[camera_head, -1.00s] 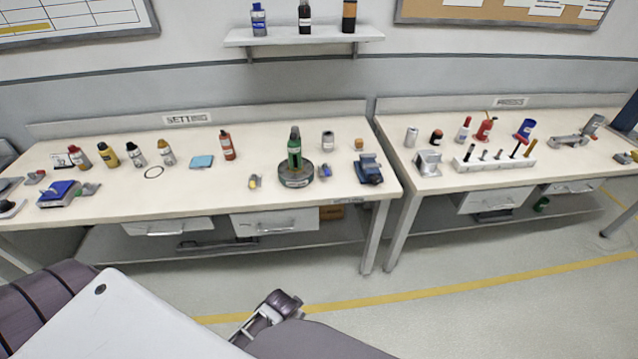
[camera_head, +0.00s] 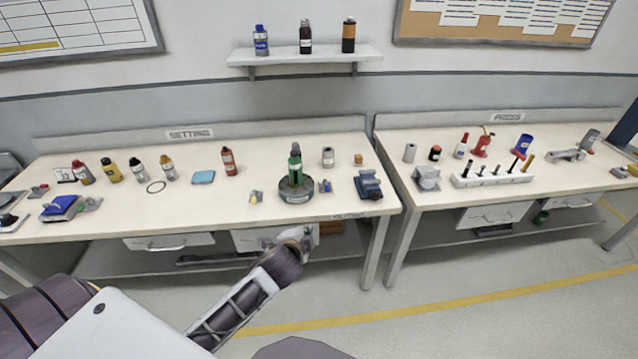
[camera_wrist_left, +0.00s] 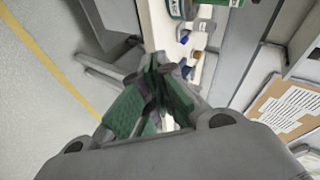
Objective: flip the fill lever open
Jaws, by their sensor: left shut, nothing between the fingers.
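I cannot pick out the fill lever for certain in either view. On the SETTING bench (camera_head: 225,205), a green bottle (camera_head: 295,168) stands upright on a round dark base (camera_head: 296,194). A small fitting with a yellow part (camera_head: 256,197) sits to its left, and one with a blue part (camera_head: 325,187) to its right. My left gripper (camera_head: 300,236) is in front of the bench's front edge, below the round base in the picture, touching nothing that I can see. In the left wrist view, its green-padded fingers (camera_wrist_left: 162,85) are shut and empty. My right gripper is out of view.
A blue vise-like device (camera_head: 369,187) is near the bench's right end. Several bottles (camera_head: 110,170) stand at the left, with a red one (camera_head: 228,161) nearer the middle. The PRESS bench (camera_head: 430,200) stands to the right across a narrow gap. Drawers (camera_head: 270,237) hang under the benches.

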